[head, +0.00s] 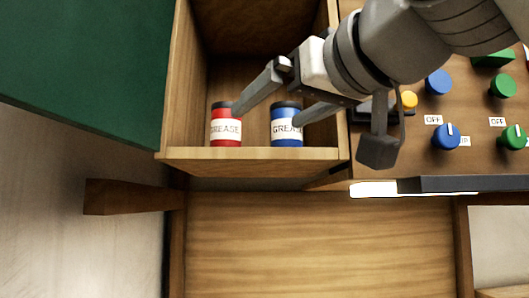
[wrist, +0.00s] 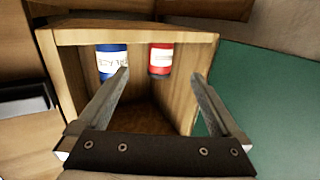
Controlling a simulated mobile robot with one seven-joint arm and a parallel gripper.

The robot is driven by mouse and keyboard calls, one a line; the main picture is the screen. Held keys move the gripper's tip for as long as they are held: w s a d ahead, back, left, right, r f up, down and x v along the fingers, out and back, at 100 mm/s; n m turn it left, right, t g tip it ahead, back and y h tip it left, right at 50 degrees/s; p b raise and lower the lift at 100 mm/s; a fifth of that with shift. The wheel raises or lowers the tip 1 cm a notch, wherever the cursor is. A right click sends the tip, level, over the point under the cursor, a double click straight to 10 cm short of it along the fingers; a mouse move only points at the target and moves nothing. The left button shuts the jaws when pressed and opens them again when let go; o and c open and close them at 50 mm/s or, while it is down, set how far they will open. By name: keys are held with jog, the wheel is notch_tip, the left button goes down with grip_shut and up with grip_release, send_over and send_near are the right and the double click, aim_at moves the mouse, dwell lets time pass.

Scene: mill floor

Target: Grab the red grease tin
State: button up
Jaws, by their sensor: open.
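The red grease tin (head: 226,138) has a white label and a dark lid. It stands in the front left of an open wooden drawer (head: 255,154). A blue grease tin (head: 286,138) stands to its right, with a gap between them. My gripper (head: 266,115) is open and empty, reaching over the drawer. In the head view one fingertip overlaps the red tin's upper right edge and the other overlaps the blue tin's right side. In the wrist view the red tin (wrist: 160,60) shows beyond and between the fingertips, and the left fingertip partly covers the blue tin (wrist: 110,62).
The drawer walls enclose the tins closely at the front and left. A control panel with blue and green knobs (head: 446,136) lies to the right. A green surface (head: 85,60) is at the left. The drawer floor behind the tins looks empty.

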aim_at(232, 124)
jog(key=p+x, duration=0.1)
jog(key=x, duration=0.3)
jog(key=r+p+x, duration=0.1)
jog(key=x, duration=0.2)
jog(key=r+p+x, duration=0.1)
jog(key=x, duration=0.3)
jog(key=shift+w+a+r, duration=0.25)
jog(key=p+x, duration=0.2)
jog(key=x, duration=0.3)
jog(key=shift+w+a+f+p, duration=0.15)
jog(key=shift+w+a+p, duration=0.05)
jog(key=shift+w+p, duration=0.15)
jog(key=shift+s, duration=0.1)
jog(key=c, duration=1.6)
